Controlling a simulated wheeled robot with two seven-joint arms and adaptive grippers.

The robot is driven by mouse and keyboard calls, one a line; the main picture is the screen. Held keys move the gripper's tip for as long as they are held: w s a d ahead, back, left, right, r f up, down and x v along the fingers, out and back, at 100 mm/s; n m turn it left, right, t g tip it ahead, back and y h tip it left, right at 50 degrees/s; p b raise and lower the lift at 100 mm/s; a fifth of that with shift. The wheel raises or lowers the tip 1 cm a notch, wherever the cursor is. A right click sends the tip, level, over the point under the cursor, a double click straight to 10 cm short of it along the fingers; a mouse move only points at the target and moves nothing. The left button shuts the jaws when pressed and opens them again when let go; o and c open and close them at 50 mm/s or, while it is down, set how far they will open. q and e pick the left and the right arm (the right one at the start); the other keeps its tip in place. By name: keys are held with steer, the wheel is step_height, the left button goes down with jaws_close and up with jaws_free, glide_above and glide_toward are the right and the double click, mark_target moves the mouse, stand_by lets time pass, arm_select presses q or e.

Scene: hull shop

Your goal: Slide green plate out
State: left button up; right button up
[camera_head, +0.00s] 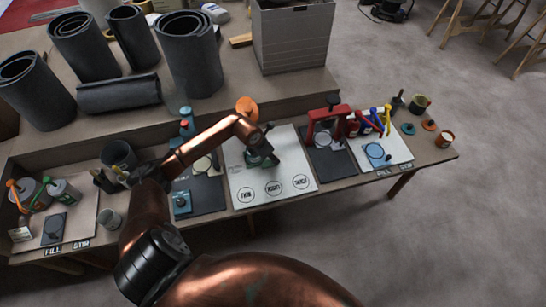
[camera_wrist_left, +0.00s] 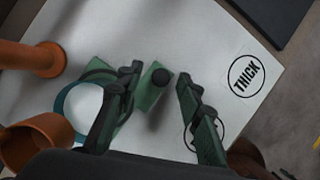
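A small green plate (camera_wrist_left: 153,88) with a round black knob lies over the white board (camera_wrist_left: 215,45) in the left wrist view. Its knob end is between my left gripper's fingers (camera_wrist_left: 160,100), with gaps on both sides. More green shows behind the left finger, beside a teal ring (camera_wrist_left: 62,100) around a pale disc. In the head view my left gripper (camera_head: 262,152) is low over the board's upper middle, covering much of the green piece. The fingers are open. My right gripper is not in view.
The board has printed circles, one reading THICK (camera_wrist_left: 246,76). An orange stand (camera_wrist_left: 30,58) and orange cup-like part (camera_wrist_left: 38,145) are close on the left. A red frame (camera_head: 328,120) stands on a dark mat to the right. Dark rolls (camera_head: 188,55) and a grey crate (camera_head: 292,40) stand behind.

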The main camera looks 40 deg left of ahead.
arm_select(q)
steer(key=shift+w+f, duration=0.1)
steer(key=shift+f, duration=0.1)
jaws_close()
stand_by(0.3)
stand_by(0.3)
